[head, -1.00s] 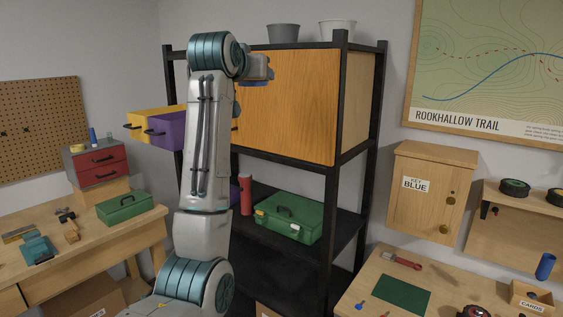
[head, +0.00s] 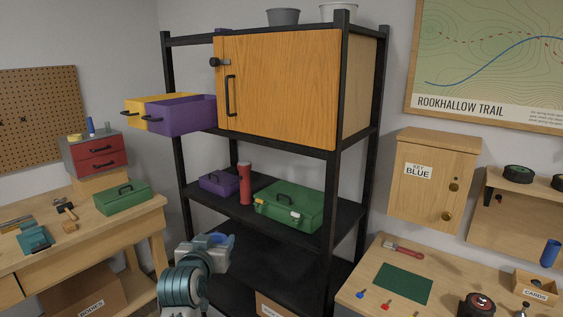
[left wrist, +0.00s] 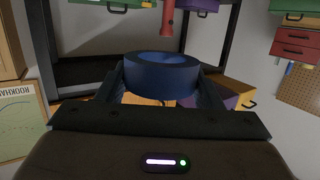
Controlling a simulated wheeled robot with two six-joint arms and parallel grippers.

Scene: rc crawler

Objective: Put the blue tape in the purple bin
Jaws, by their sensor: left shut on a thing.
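The blue tape (left wrist: 160,75) is a thick ring held between the fingers of my left gripper (left wrist: 160,98), which is shut on it. In the head view my left gripper (head: 216,246) is low in front of the shelf rack, with a bit of the blue tape (head: 225,238) showing. The purple bin (head: 183,118) sticks out at the rack's upper left, beside a yellow one, well above my gripper. Its inside is mostly hidden. It also shows in the left wrist view (left wrist: 218,94), partly behind the gripper. My right gripper is not in view.
An orange cabinet door (head: 280,90) is shut right of the purple bin. The shelf below holds a purple toolbox (head: 218,183), a red cylinder (head: 245,184) and a green toolbox (head: 290,205). Dark rack posts stand near my gripper. Workbenches flank the rack.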

